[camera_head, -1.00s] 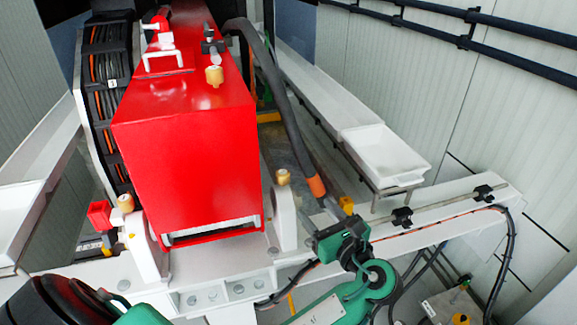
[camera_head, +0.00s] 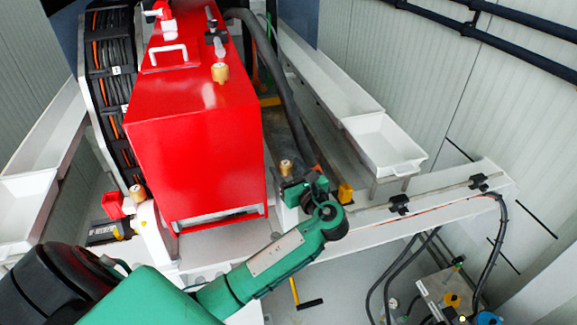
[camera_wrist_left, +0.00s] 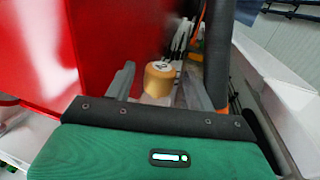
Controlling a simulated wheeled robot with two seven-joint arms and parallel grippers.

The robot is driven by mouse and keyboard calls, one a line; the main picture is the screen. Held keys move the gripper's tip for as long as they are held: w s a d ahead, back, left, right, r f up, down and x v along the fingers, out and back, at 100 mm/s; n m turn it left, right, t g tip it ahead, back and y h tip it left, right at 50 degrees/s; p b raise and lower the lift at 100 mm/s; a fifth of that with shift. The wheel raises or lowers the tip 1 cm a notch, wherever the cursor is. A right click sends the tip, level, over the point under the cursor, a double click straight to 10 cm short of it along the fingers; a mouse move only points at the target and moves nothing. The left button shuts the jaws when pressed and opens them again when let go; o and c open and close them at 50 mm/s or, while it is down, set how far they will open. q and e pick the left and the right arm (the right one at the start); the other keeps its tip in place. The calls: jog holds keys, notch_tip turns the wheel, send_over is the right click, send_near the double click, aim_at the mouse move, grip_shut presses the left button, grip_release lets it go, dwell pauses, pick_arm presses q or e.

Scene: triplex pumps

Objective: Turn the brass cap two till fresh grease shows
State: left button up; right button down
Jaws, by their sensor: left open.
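A brass cap (camera_head: 286,168) sits on the white bracket to the right of the red housing. In the left wrist view the same cap (camera_wrist_left: 159,80) has a pale top with a dark mark that I cannot read surely. My left gripper (camera_head: 298,186) is at this cap, partly hiding its bracket. In the left wrist view the fingers (camera_wrist_left: 158,88) are open, one on each side of the cap; I cannot tell whether they touch it. No grease is clearly visible. My right gripper is not in view.
Other brass caps are on the red housing's top (camera_head: 220,72) and on the left bracket (camera_head: 137,193). The red housing (camera_head: 190,145) stands close left of my gripper, a dark hose (camera_head: 285,95) close behind. A white tray (camera_head: 383,145) is to the right.

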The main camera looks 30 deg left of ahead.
pick_arm(q)
jog(key=shift+c, duration=0.2)
jog(key=c, duration=0.9)
jog(key=shift+s+a+m+t+h, duration=0.1)
jog(key=shift+m+t+h, duration=0.25)
jog(key=shift+m+t, duration=0.2)
jog(key=shift+s+a+m+t+h, duration=0.1)
jog(key=shift+m+t+h, duration=0.3)
jog(key=shift+t, duration=0.25)
jog(key=shift+c, duration=0.2)
jog(key=shift+m+t+h, duration=1.45)
jog(key=shift+t+h, duration=0.2)
jog(key=shift+t, duration=0.05)
jog(key=o, duration=1)
jog(key=shift+s, duration=0.1)
